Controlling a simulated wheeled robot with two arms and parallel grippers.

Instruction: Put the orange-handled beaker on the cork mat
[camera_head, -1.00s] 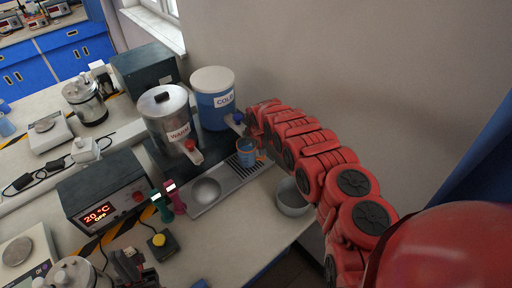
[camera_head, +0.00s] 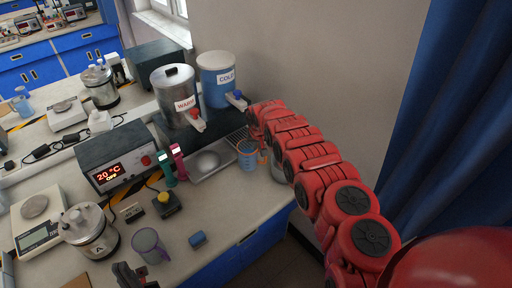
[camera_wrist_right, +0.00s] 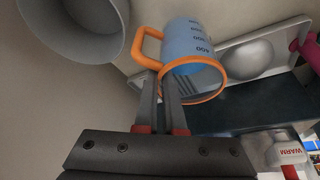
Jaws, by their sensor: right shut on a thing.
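The orange-handled beaker (camera_head: 247,155) is blue with an orange rim, handle and measuring marks. It is in front of the drip tray, near the bench's right end. In the right wrist view, the beaker (camera_wrist_right: 192,48) is in my right gripper (camera_wrist_right: 168,75), whose fingers are shut at its orange handle. The head view mostly hides this gripper behind my red arm. My left gripper (camera_head: 133,275) is at the bottom edge, dark and cut off; its opening is unclear. A brown patch (camera_head: 80,281) at the bottom edge may be the cork mat.
WARM (camera_head: 176,95) and COLD (camera_head: 216,78) dispensers stand behind the drip tray (camera_head: 208,162). A grey bowl (camera_wrist_right: 75,25) is close to the beaker. A purple mug (camera_head: 150,246), blue block (camera_head: 198,239), yellow-button box (camera_head: 166,203) and kettle-like vessel (camera_head: 90,232) occupy the front bench.

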